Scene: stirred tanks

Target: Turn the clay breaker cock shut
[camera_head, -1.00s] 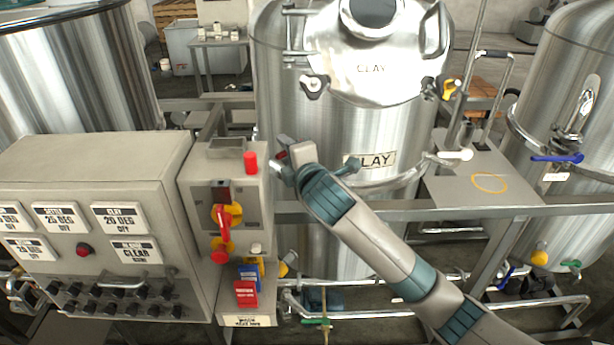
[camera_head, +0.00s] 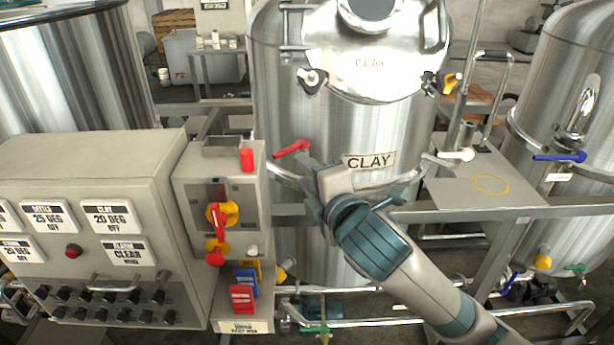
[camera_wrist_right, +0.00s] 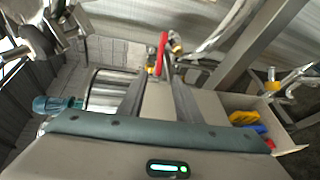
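A red lever (camera_head: 292,148) sits at the left front of the steel tank marked CLAY (camera_head: 345,125). I take it for the clay breaker cock. It lies nearly level, its right end slightly higher. My right gripper (camera_head: 308,172) is just below and right of the lever, apart from it as far as I can tell. In the right wrist view the red lever (camera_wrist_right: 161,52) stands beyond the tips of my right gripper (camera_wrist_right: 158,85), whose two dark fingers are spread with nothing held between them. The cock's body is mostly hidden. My left gripper is not in view.
A grey switch box (camera_head: 219,205) with a red and yellow rotary handle stands left of the gripper. A control panel (camera_head: 100,215) is farther left. A steel frame rail (camera_head: 440,214) runs behind my arm. A blue-lever valve (camera_head: 557,157) is on the right tank.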

